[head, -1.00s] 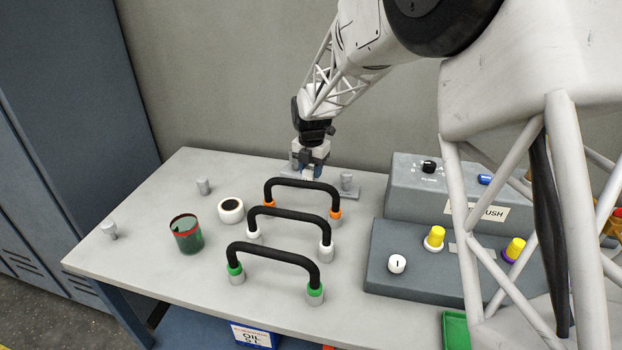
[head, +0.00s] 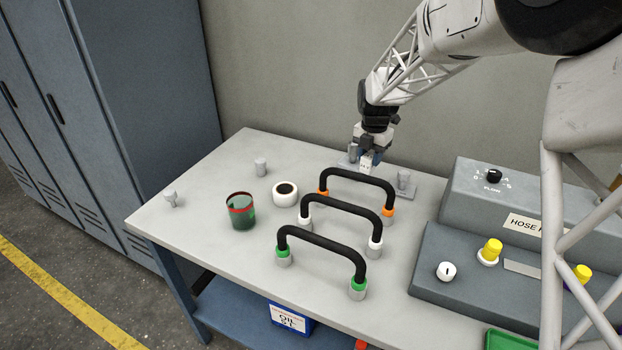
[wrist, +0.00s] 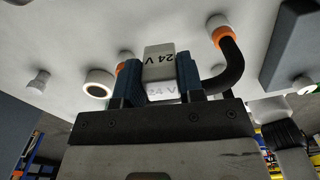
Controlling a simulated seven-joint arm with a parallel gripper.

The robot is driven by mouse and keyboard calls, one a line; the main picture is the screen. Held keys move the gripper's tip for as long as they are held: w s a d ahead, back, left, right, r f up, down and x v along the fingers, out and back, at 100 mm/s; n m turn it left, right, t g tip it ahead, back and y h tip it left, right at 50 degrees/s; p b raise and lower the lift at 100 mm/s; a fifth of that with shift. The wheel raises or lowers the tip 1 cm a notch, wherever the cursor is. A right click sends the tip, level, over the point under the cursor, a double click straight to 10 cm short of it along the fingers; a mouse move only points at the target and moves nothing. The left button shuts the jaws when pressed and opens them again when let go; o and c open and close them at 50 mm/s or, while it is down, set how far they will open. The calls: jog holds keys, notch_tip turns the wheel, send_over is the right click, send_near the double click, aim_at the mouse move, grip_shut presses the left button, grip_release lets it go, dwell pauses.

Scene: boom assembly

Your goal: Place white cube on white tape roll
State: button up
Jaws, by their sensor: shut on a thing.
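My gripper (head: 367,154) is shut on the white cube (head: 366,163) and holds it above the far part of the table, behind the orange-ended black handle. In the wrist view, the white cube (wrist: 159,65), marked "24 V", sits between the two blue fingers of my gripper (wrist: 157,85). The white tape roll (head: 285,194) lies flat on the table to the left of the handles, with a dark centre. The tape roll also shows in the wrist view (wrist: 99,80), left of the held cube. The cube and the roll are apart.
Black hose handles with orange (head: 357,175), white (head: 341,207) and green (head: 322,240) ends stand right of the roll. Grey pegs (head: 261,167) stand behind. A grey control box (head: 470,285) fills the right side.

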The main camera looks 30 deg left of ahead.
notch_tip(320, 180, up, 9)
jog(key=shift+f, duration=0.15)
jog(key=s+a+n, duration=0.1)
jog(key=s+a, duration=0.4)
jog(key=a, duration=0.6)
jog(key=s+a+n, duration=0.1)
jog(key=s+a, duration=0.4)
jog(key=a, duration=0.6)
send_over(286, 187)
notch_tip(286, 187, down, 5)
jog(key=shift+f, duration=0.3)
jog(key=shift+f, duration=2.45)
jog(key=shift+f, duration=0.1)
jog(key=shift+f, duration=2.4)
jog(key=shift+f, duration=0.1)
